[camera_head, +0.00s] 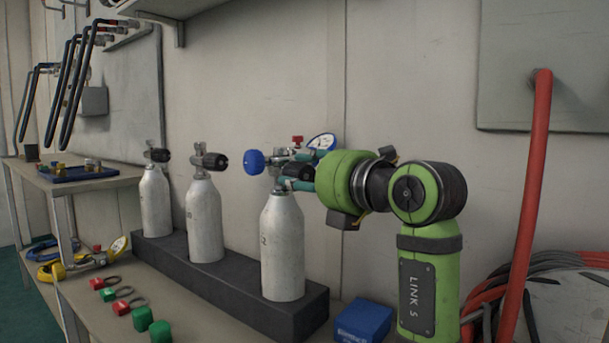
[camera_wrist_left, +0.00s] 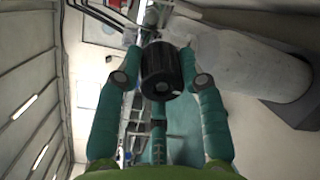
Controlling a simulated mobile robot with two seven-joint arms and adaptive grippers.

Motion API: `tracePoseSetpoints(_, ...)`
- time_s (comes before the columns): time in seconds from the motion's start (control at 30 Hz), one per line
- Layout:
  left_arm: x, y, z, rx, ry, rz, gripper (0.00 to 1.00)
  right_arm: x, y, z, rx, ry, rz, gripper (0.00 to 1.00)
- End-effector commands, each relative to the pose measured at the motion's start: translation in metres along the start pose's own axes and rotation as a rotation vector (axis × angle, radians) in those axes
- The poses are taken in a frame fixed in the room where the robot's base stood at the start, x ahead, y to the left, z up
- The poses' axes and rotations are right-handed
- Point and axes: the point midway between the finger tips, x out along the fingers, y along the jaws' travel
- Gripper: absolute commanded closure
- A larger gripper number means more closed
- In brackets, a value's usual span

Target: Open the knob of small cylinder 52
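Of the white cylinders, the right one (camera_head: 283,245) bears a mark at its left edge that I cannot read in full. Its black knob (camera_head: 298,169) is at the top, at the end of my left arm. My left gripper (camera_head: 296,178) has its teal fingers around that knob, one on each side. In the left wrist view the knob (camera_wrist_left: 161,72) fills the space between the two fingers (camera_wrist_left: 160,58), which appear to press on its sides. The far side of the grip is hidden. My right gripper is not in view.
Two more cylinders, the middle one (camera_head: 204,220) and the left one (camera_head: 155,198), share the dark base block (camera_head: 220,284). A blue knob (camera_head: 253,162) and a gauge (camera_head: 322,143) are close to the gripper. A blue box (camera_head: 362,322) and red hose (camera_head: 532,180) are at the right.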

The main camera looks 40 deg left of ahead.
Motion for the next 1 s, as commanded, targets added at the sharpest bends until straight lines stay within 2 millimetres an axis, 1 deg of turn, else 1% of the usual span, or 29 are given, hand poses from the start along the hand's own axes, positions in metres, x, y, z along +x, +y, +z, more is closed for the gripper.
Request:
tracePoseSetpoints(0.03,0.001,-0.002,-0.002,0.002,0.008,-0.003,0.45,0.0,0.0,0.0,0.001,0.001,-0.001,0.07)
tracePoseSetpoints(0.07,0.001,-0.002,-0.002,0.002,0.008,-0.003,0.36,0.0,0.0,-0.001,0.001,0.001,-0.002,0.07)
tracePoseSetpoints(0.37,0.0,-0.001,-0.001,0.002,0.004,-0.002,0.36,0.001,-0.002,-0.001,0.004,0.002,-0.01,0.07)
tracePoseSetpoints(0.47,-0.004,-0.001,-0.001,0.002,0.002,-0.002,0.36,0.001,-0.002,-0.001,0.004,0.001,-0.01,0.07)
tracePoseSetpoints(0.57,-0.016,-0.001,0.0,0.002,0.001,-0.003,0.36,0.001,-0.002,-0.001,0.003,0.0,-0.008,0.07)
tracePoseSetpoints(0.9,-0.087,-0.001,0.0,0.003,0.001,-0.004,0.36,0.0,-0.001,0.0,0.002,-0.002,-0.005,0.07)
tracePoseSetpoints(1.0,-0.102,-0.001,0.0,0.003,0.003,-0.001,0.36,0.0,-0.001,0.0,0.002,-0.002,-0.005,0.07)
